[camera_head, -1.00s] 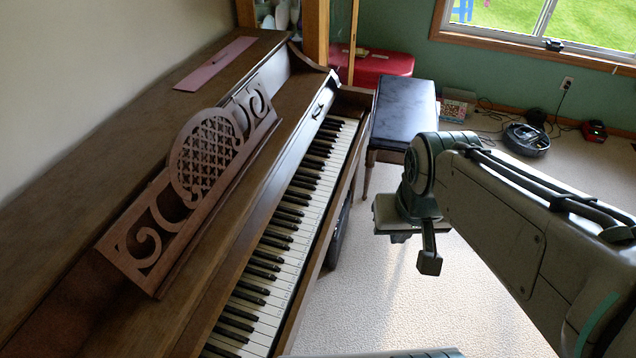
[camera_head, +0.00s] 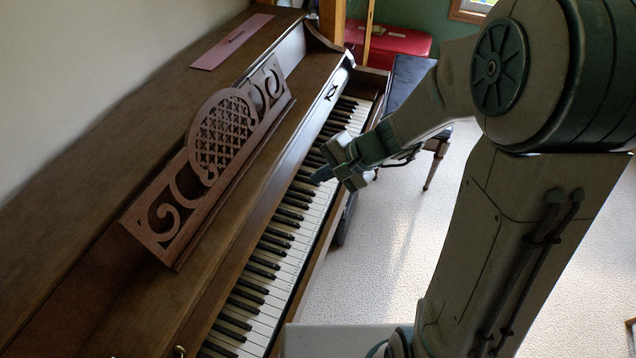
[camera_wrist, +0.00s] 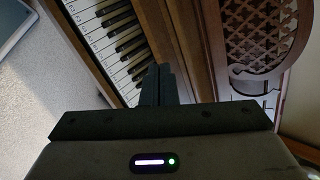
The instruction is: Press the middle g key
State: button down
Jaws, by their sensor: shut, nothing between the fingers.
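The piano keyboard (camera_head: 262,286) runs from the lower middle to the upper right in the head view, with white and black keys. My gripper (camera_head: 318,178) is over the far half of the keyboard, with its fingers pointing left toward the black keys. In the wrist view my gripper (camera_wrist: 158,84) is shut and empty, its fingertips over the keys near the black key ends. The keyboard (camera_wrist: 118,48) shows beyond them, with letter marks on some white keys. I cannot tell which key is the middle g, or whether the fingertips touch a key.
The carved music stand (camera_head: 222,140) rises behind the keyboard, also seen in the wrist view (camera_wrist: 258,35). A pink strip (camera_head: 232,42) lies on the piano top. A dark bench (camera_head: 410,80) stands at the keyboard's far right. The carpet (camera_head: 375,265) in front is clear.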

jog(key=w+a+f+m+t+p, duration=0.1)
jog(key=w+f+m+t, duration=0.1)
jog(key=w+f+m, duration=0.4)
jog(key=m+t+p, duration=0.1)
jog(key=m, duration=0.3)
send_over(313, 203)
jog(key=s+d, duration=0.2)
jog(key=d, duration=0.1)
notch_tip(313, 203, down, 8)
jog(key=r, duration=0.1)
jog(key=shift+a+f+h, duration=0.15)
jog(key=shift+f+h, duration=0.2)
jog(key=shift+h, duration=0.05)
notch_tip(313, 203, down, 8)
jog(key=b, duration=0.4)
jog(key=shift+r, duration=0.25)
jog(key=shift+f+b, duration=0.65)
jog(key=shift+b, duration=0.45)
jog(key=shift+f, duration=0.1)
jog(key=shift+s+f+b, duration=0.1)
jog(key=shift+f+b, duration=0.25)
jog(key=shift+b, duration=0.5)
